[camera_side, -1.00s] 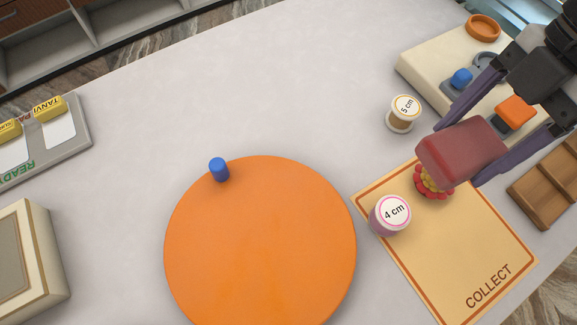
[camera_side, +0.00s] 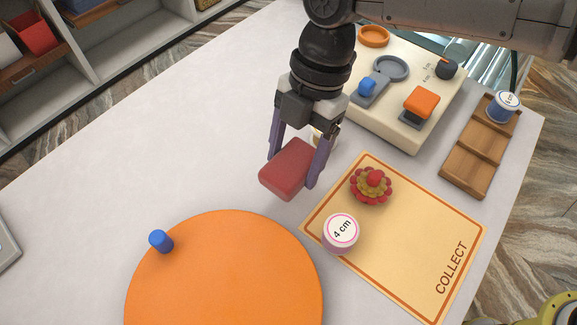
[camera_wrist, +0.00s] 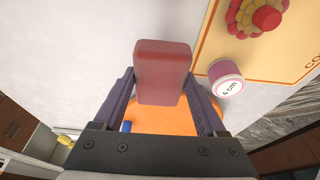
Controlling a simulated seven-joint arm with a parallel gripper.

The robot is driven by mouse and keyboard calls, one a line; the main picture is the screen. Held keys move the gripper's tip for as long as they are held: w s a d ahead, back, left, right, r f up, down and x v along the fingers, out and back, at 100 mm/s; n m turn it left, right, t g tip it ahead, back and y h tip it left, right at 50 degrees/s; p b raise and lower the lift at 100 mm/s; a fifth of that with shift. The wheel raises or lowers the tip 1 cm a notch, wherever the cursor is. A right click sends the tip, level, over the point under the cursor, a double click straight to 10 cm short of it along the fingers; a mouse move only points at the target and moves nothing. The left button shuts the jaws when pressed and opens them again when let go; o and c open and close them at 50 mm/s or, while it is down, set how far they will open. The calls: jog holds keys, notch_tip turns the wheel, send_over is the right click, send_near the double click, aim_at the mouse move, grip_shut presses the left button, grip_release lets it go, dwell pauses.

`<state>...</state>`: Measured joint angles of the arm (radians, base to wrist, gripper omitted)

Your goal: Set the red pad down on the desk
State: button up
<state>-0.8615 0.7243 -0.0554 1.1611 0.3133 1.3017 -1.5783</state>
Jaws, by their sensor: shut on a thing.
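The red pad (camera_side: 287,168) is a dark red block with rounded edges. My gripper (camera_side: 298,160) is shut on it, one purple finger on each side, and holds it above the pale desk (camera_side: 110,160). In the side view it hangs between the orange disc and the machine. In the wrist view the red pad (camera_wrist: 162,70) sits between my fingers, with the orange disc (camera_wrist: 160,121) below and beyond it. How high the pad is above the desk is hard to tell.
An orange disc (camera_side: 225,275) with a blue peg (camera_side: 161,241) stands at lower left. A COLLECT mat (camera_side: 415,255) bears a "4 cm" spool (camera_side: 341,234) and a red-yellow flower piece (camera_side: 371,186). A cream machine (camera_side: 400,130) and wooden tray (camera_side: 480,150) stand right. Another spool is mostly hidden behind my gripper.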

aim_at(289, 172)
jog(key=shift+w+a+f, duration=0.15)
jog(key=shift+a+f, duration=0.15)
jog(key=shift+f, duration=0.1)
jog(key=shift+w+a+f, duration=0.1)
jog(key=shift+f, duration=1.55)
jog(key=shift+f, duration=0.2)
jog(key=o, duration=1.4)
jog(key=shift+o, duration=0.2)
jog(key=shift+r, duration=0.1)
jog(key=v, duration=1.2)
jog(key=shift+r, duration=0.1)
